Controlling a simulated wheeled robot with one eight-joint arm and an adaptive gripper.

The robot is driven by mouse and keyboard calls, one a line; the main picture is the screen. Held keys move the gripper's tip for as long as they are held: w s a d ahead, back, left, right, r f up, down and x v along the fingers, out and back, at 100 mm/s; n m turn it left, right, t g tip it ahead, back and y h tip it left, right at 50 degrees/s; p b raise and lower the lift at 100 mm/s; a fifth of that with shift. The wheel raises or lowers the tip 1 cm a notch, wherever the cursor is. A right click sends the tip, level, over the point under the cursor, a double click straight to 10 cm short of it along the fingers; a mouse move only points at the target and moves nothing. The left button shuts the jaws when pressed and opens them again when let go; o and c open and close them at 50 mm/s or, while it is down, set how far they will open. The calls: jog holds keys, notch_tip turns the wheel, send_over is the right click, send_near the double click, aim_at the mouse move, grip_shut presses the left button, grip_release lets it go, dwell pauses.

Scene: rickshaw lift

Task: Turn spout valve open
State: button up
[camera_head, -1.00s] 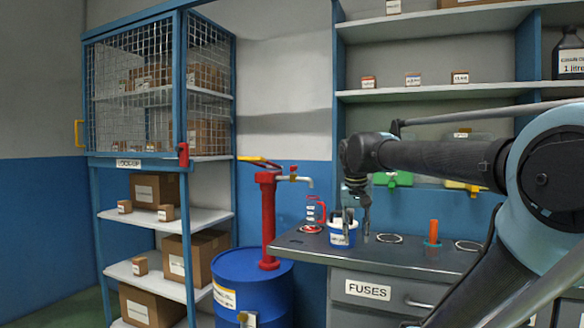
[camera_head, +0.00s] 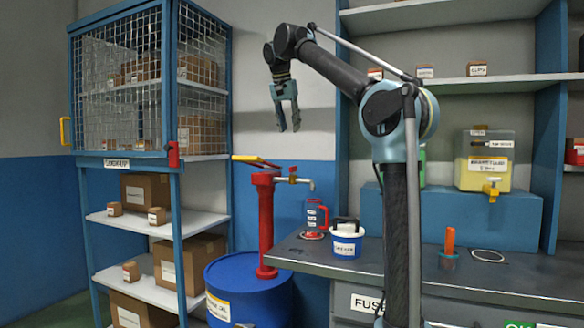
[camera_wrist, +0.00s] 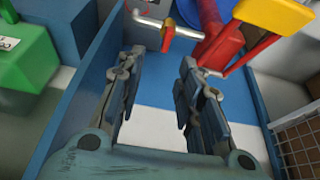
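The red drum pump (camera_head: 265,225) stands upright on the blue drum (camera_head: 250,285). Its metal spout (camera_head: 305,181) points right and bends down. The small spout valve (camera_head: 292,171) is on the spout near the pump. My gripper (camera_head: 289,129) is open and empty, pointing down in the air above the spout, apart from it. In the wrist view, the open fingers (camera_wrist: 163,58) reach toward the top, where the pale spout (camera_wrist: 185,30) and a red valve lever (camera_wrist: 168,36) appear just beyond the fingertips. The pump's yellow handle (camera_wrist: 275,14) is at the top right.
A red-handled jug (camera_head: 313,214) and a white-blue bucket (camera_head: 346,240) stand on the grey bench (camera_head: 400,262). A blue mesh cage with shelves (camera_head: 170,90) stands left of the pump. A yellow tank (camera_head: 485,165) is at the right. The air above the pump is free.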

jog(key=a, duration=0.1)
send_near(293, 171)
jog(key=w+f, duration=0.1)
jog(key=f, duration=0.1)
jog(key=w+f, duration=0.2)
jog(key=w+d+f, duration=0.1)
jog(key=w+f, duration=0.1)
jog(key=shift+w+d+f, duration=0.1)
jog(key=shift+w+f, duration=0.05)
jog(key=shift+f, duration=0.1)
dwell(0.3)
grip_shut()
